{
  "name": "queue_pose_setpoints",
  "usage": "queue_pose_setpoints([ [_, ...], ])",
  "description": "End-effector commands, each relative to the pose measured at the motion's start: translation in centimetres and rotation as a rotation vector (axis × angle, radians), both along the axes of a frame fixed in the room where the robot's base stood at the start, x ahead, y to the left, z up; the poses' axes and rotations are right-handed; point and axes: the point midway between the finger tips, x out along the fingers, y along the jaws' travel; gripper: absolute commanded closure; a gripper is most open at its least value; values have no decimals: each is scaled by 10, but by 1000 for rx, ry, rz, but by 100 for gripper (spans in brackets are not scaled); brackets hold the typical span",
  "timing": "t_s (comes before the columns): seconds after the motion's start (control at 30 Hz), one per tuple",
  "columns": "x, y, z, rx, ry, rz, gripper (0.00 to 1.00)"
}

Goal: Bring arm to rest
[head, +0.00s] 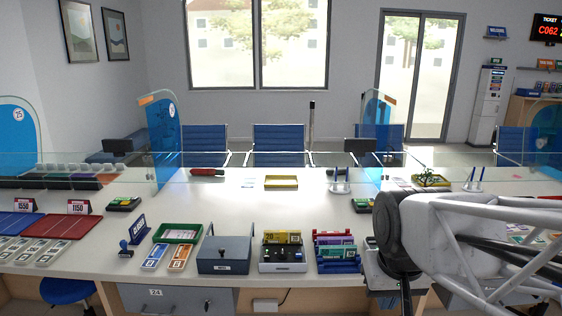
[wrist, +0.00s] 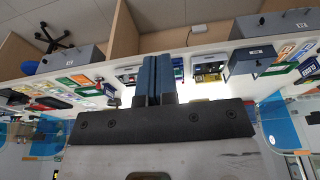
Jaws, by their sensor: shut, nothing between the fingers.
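My gripper (wrist: 157,80) shows in the wrist view with its two dark blue fingers pressed together and nothing between them. The picture there is upside down, with the counter edge running behind the fingers. In the head view my white and black arm comes in from the right and covers part of the counter. Its dark end is over the front edge, right of the banknote holders; the fingertips cannot be made out there.
On the counter (head: 225,215) stand a grey cash box (head: 224,255), a yellow-note holder (head: 283,253), a blue and purple holder (head: 336,253) and a green tray (head: 178,233). A glass screen runs along behind. A grey drawer (head: 180,300) is below. Free counter lies behind the boxes.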

Motion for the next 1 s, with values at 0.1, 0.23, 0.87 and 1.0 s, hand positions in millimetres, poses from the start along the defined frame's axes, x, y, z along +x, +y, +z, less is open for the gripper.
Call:
queue_pose_setpoints([
  [0.1, -26, -3, -6, -2, -11, -1, 100],
  [0.23, -46, -4, -11, -3, -19, -3, 100],
  [0.87, -60, -5, -15, -4, -24, -3, 100],
  [1.0, -59, -5, -15, -4, -24, -3, 100],
])
